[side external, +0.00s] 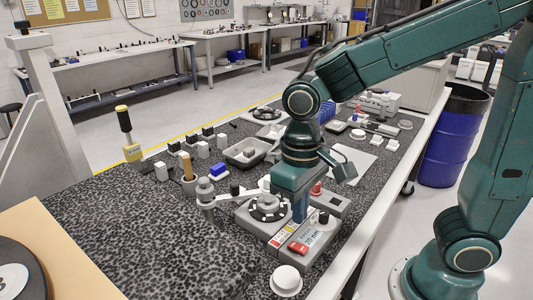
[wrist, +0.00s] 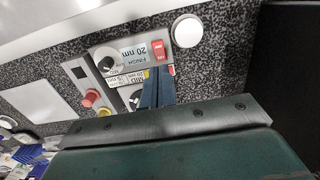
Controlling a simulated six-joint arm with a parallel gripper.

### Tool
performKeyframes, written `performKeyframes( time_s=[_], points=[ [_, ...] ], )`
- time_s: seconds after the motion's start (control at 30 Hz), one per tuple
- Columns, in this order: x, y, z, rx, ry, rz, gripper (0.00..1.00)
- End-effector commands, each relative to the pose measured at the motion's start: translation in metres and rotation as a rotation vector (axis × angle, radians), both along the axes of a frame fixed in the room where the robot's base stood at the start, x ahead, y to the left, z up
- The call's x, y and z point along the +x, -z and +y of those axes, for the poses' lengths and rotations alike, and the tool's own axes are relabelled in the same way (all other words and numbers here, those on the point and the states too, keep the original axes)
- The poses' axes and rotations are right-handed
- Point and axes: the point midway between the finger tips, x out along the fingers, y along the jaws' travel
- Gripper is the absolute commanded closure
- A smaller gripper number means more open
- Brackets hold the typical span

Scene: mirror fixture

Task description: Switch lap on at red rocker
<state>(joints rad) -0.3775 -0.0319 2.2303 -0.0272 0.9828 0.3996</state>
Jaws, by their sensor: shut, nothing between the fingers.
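The lap machine (side external: 322,241) is a grey unit on the speckled bench, with a round black-and-white plate (side external: 267,209) on top. Its red rocker (side external: 298,247) is on the front panel beside the "20 nm" label. The rocker also shows in the wrist view (wrist: 160,50), just beyond my fingertips. My gripper (side external: 299,218) points down over the machine, with its blue fingers shut and empty. In the wrist view the fingers (wrist: 160,70) overlap the panel close to the rocker's near edge. I cannot tell whether they touch anything. The rocker's switch position is too small to read.
A white sheet (side external: 352,161) lies behind.

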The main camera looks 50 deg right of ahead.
Motion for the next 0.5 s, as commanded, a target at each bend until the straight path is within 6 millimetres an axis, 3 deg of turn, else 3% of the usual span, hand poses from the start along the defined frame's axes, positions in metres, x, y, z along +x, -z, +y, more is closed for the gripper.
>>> performKeyframes(
  time_s=[0.3,0.5],
  points=[
    [0.007,-0.050,0.000,0.001,0.000,-0.003,1.00],
    [0.009,-0.066,0.000,0.000,0.001,0.000,1.00]
  ],
)
